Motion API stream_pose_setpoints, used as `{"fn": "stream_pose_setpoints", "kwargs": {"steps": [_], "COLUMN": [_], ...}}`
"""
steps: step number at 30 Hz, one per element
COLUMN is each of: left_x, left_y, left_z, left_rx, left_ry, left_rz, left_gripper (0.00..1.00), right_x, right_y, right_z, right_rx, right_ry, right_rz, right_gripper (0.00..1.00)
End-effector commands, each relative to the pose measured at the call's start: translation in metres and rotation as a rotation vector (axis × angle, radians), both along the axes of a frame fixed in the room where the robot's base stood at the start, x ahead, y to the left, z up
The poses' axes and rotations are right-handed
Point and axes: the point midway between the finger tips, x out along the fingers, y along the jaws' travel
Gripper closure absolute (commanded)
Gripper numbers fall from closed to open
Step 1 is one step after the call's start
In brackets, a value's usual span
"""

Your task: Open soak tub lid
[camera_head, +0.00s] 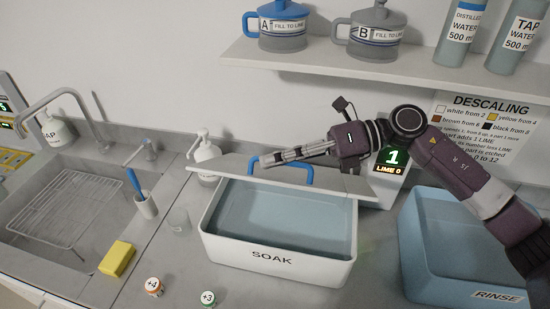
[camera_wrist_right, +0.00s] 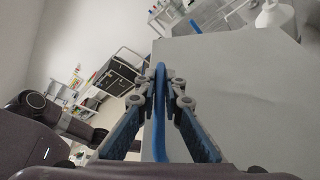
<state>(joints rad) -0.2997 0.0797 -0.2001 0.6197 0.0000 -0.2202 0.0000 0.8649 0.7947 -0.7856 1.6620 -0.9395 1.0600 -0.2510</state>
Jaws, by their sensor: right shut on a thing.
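The soak tub (camera_head: 279,262) is white, labelled SOAK, and holds bluish water. Its flat grey lid (camera_head: 215,167) is off the front of the opening and stretches along the tub's back edge, so the water shows. The lid has a blue arched handle (camera_head: 308,173). My right gripper (camera_head: 268,160) reaches in from the right over the lid. In the right wrist view the blue handle (camera_wrist_right: 160,140) stands between my fingers, which are shut on it, with the grey lid (camera_wrist_right: 240,90) beside it. My left gripper is not in view.
A blue RINSE tub (camera_head: 450,280) stands at the right. A soap pump bottle (camera_head: 205,155) is by the lid's left end. A clear cup (camera_head: 179,220), a yellow sponge (camera_head: 117,259) and two small pots (camera_head: 154,287) are left and front.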

Motion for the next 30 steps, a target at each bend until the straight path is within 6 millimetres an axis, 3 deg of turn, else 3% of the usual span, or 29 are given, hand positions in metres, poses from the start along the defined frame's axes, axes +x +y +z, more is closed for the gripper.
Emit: {"fn": "stream_pose_setpoints", "kwargs": {"steps": [5,15,28,30], "left_x": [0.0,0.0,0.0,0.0], "left_y": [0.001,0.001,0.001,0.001], "left_z": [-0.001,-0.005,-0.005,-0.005], "left_rx": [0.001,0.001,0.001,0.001], "left_ry": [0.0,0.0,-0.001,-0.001], "left_rz": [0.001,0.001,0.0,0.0], "left_gripper": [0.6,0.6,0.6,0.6], "right_x": [0.008,0.043,0.048,0.048], "right_y": [-0.003,-0.014,-0.016,-0.016], "right_z": [0.007,0.036,0.041,0.041], "right_rx": [0.011,0.068,0.078,0.078], "right_ry": [0.031,0.204,0.235,0.235], "right_rz": [-0.003,-0.006,-0.004,-0.004], "right_gripper": [1.0,1.0,1.0,0.86]}}
